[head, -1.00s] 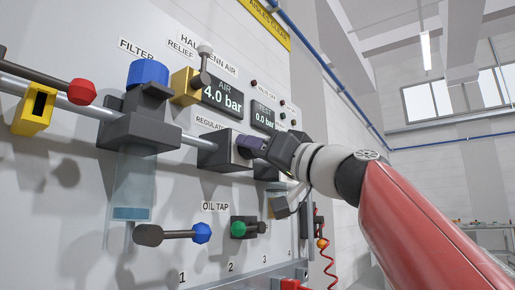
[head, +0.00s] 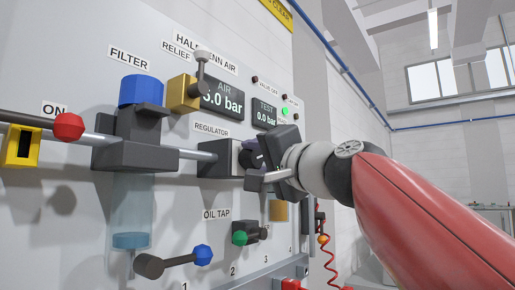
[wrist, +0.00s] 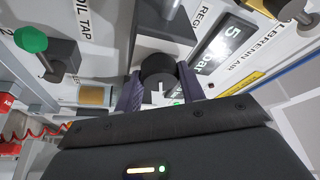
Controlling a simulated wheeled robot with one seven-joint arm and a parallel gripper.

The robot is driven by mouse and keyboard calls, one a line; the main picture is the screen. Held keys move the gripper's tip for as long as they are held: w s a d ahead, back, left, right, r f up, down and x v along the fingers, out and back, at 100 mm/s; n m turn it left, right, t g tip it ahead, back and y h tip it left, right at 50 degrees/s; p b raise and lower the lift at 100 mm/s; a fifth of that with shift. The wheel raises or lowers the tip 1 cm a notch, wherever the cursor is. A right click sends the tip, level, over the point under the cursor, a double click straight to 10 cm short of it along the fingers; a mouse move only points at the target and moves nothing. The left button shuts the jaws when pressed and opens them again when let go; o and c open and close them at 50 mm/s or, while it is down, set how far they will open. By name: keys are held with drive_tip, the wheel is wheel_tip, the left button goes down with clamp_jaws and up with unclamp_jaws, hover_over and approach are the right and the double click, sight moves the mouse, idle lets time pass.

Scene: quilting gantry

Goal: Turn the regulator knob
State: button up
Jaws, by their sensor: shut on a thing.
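The regulator (head: 216,158) is a dark block on the pipe, under the "REGULATOR" label. My gripper (head: 257,156) is at its right end with the palm tilted, and the fingers partly hide the knob. In the wrist view the dark round knob (wrist: 158,68) sits between the two purple fingers of my gripper (wrist: 160,88), which are shut on it. A white arrow shows just below the knob. The AIR display (head: 222,98) above is partly covered by the relief valve; in the wrist view this display (wrist: 224,46) shows a 5.
The yellow relief valve (head: 184,93) and blue-capped filter (head: 138,122) stand to the left. A red-knobbed lever (head: 68,127) is at far left. Below are a blue-tipped handle (head: 202,255) and the green oil tap (head: 240,238). Free room lies to the right.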

drive_tip(key=shift+m, duration=0.5)
drive_tip(key=o, duration=1)
drive_tip(key=shift+s+d, duration=0.1)
drive_tip(key=b+v, duration=0.2)
drive_tip(key=v, duration=0.5)
drive_tip(key=shift+s+d, duration=0.15)
drive_tip(key=shift+s, duration=0.15)
